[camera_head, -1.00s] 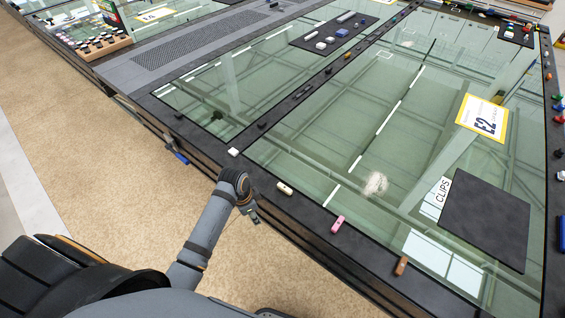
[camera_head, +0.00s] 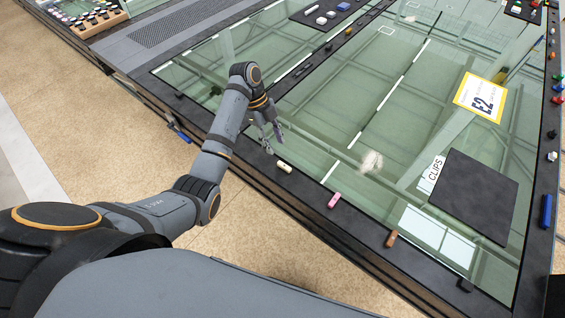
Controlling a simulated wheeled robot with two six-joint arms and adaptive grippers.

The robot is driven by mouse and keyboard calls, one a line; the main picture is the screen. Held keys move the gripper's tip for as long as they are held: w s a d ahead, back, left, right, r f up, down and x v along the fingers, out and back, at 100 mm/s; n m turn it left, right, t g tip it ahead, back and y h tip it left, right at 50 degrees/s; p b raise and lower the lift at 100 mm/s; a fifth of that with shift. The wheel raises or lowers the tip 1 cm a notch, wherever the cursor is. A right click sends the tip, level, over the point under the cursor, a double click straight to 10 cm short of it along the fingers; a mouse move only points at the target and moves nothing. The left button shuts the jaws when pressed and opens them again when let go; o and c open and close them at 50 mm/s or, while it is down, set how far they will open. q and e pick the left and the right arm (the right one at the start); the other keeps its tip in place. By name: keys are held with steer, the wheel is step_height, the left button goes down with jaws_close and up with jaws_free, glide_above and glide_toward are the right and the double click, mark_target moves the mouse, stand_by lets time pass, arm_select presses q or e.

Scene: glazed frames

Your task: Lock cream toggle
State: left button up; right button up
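The cream toggle (camera_head: 284,167) is a small pale capsule on the dark near border of the glazed frame. It lies at a slant, with a pink toggle to its right. My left gripper (camera_head: 273,143) is just behind and to the left of it, over the frame's edge, pointing down. Its fingers look spread, with nothing seen between them, and they appear apart from the toggle. My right gripper is out of view.
A pink toggle (camera_head: 334,200) and a brown toggle (camera_head: 392,239) sit further along the border. A dark square mat (camera_head: 468,195) labelled CLIPS and a yellow-edged E2 card (camera_head: 480,98) lie on the glass. A whitish tuft (camera_head: 371,162) lies nearer.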

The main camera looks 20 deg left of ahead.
arm_select(q)
steer(key=b, duration=0.2)
glide_above(284, 165)
steer(key=a, duration=0.3)
steer(key=f, duration=0.4)
steer(key=shift+w+d+f, duration=0.2)
steer(key=shift+w+d, duration=0.05)
steer(key=shift+w, duration=0.15)
steer(key=p+x, duration=0.2)
steer(key=x, duration=0.1)
steer(key=shift+d+f, duration=0.2)
steer(key=shift+d, duration=0.1)
steer(key=shift+s+d+f, duration=0.15)
steer(key=shift+s+f, duration=0.05)
steer(key=shift+f, duration=0.4)
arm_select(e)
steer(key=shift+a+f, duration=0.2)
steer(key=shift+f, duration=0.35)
arm_select(q)
steer(key=shift+w, duration=0.1)
steer(key=shift+c, duration=0.3)
jaws_close()
